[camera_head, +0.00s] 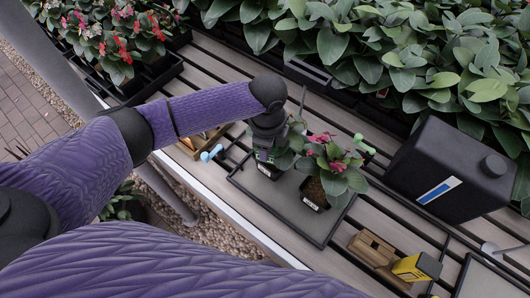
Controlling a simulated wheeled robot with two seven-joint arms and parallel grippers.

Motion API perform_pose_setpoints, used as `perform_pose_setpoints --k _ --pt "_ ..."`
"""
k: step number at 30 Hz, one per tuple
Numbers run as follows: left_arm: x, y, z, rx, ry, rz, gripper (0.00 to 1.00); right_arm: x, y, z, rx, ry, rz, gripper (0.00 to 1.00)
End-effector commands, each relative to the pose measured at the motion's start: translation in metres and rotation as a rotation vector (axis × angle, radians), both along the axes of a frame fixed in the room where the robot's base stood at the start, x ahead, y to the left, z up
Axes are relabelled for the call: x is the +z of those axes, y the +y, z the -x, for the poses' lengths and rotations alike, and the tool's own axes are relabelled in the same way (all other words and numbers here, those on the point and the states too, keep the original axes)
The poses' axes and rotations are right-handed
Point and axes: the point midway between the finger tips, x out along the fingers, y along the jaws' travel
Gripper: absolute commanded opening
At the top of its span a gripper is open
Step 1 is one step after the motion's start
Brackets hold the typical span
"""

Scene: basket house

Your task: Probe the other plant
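My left gripper (268,140) points down over the black tray (288,212) on the slatted bench. It hangs at the left potted plant (284,160), and its wrist covers much of that plant and its pot. Its fingers are too small and hidden to tell whether they are open or hold anything. A second potted plant (327,175) with pink flowers and a dark pot stands just right of it on the same tray. A yellow and black device (416,267) lies at the lower right beside a wooden block (374,247). My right gripper is not in view.
A large black canister (449,165) stands at the right. A light green item (364,144) is behind the flowering plant, and a light blue item (211,153) lies left of the gripper. Leafy plants (350,40) line the back. Bare slats (385,205) show right of the tray.

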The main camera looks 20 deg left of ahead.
Motion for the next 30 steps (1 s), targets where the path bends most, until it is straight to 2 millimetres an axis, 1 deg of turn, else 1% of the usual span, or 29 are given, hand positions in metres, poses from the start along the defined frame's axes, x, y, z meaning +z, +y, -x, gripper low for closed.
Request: perform_pose_setpoints --k 1,4,12,14,18,22,25,27,30 --pt "0.0 0.0 0.0 0.0 0.0 0.0 0.6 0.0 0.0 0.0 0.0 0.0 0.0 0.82" --pt "0.0 0.0 0.0 0.0 0.0 0.0 0.81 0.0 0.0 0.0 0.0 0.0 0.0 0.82" --pt "0.002 0.0 0.0 0.0 0.0 0.0 0.82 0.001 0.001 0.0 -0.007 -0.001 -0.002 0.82" --pt "0.012 0.0 -0.001 0.0 -0.003 0.001 0.82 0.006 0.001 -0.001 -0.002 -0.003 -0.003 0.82" --pt "0.051 0.0 -0.001 -0.001 -0.005 0.002 0.82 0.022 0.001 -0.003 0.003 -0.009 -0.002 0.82" --pt "0.081 0.0 -0.001 -0.001 -0.004 0.001 0.82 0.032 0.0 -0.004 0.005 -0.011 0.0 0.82" --pt "0.095 0.0 -0.001 0.001 -0.002 0.0 0.82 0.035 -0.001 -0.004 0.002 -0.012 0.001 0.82" --pt "0.099 0.0 0.0 0.0 -0.001 0.0 0.82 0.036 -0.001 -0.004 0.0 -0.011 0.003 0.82" --pt "0.1 0.0 0.0 0.0 0.0 0.001 0.82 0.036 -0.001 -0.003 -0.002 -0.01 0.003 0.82"
